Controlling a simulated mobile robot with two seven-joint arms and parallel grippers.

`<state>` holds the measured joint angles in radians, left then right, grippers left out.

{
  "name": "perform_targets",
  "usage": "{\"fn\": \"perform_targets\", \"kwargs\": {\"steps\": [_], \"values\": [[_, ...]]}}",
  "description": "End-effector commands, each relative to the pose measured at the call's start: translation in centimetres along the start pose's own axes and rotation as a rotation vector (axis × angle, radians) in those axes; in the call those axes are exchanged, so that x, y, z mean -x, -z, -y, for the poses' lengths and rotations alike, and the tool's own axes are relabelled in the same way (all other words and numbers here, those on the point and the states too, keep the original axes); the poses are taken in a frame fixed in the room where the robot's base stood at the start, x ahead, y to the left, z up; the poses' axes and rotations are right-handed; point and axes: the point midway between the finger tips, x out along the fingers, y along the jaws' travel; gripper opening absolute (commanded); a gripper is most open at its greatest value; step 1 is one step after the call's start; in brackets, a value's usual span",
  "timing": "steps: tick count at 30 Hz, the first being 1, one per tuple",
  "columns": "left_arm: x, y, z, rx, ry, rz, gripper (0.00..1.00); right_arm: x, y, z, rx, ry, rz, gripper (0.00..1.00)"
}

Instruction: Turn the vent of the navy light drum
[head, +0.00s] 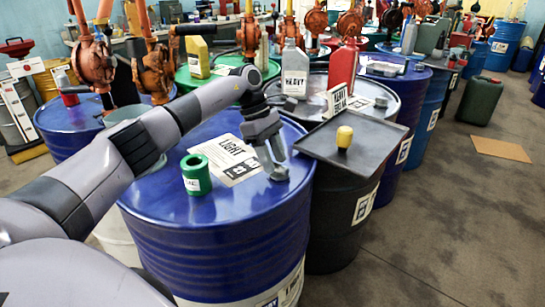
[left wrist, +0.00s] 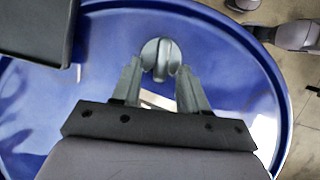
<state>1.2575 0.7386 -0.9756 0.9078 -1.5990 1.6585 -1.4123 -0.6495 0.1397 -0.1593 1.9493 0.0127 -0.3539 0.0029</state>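The navy light drum (head: 215,235) stands in the middle front of the head view, with a LIGHT sheet (head: 222,158) on its blue top. Its small grey vent (head: 279,173) sits near the right edge of the top. My left gripper (head: 273,163) points down at the vent. In the left wrist view the vent (left wrist: 160,58) shows a raised ridge and lies between and slightly beyond the tips of the open left gripper (left wrist: 160,70). The fingers look apart from it; whether either touches it I cannot tell. My right gripper is not in view.
A green cap-like container (head: 196,176) stands on the drum's top. A black tray (head: 355,145) with a yellow-topped knob (head: 344,137) lies on the dark drum to the right, close to my gripper. Bottles and pumps crowd the drums behind.

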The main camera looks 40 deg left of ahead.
Motion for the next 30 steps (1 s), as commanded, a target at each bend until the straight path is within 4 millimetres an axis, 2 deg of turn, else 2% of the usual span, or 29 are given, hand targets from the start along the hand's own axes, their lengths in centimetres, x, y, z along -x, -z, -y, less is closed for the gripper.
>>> {"fn": "perform_targets", "kwargs": {"steps": [8, 11, 21, 30], "values": [[0.1, 0.0, 0.0, 0.002, 0.001, 0.001, 0.43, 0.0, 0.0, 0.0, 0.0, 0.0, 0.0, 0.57], [1.0, 0.0, 0.0, 0.002, -0.001, 0.001, 0.43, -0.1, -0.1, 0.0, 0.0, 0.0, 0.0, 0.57], [6.2, 0.0, 0.0, 0.002, -0.001, 0.001, 0.43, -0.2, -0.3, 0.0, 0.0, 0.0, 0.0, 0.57], [7.1, 0.0, 0.0, 0.001, 0.002, 0.0, 0.43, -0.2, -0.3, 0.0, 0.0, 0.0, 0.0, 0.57]]}}
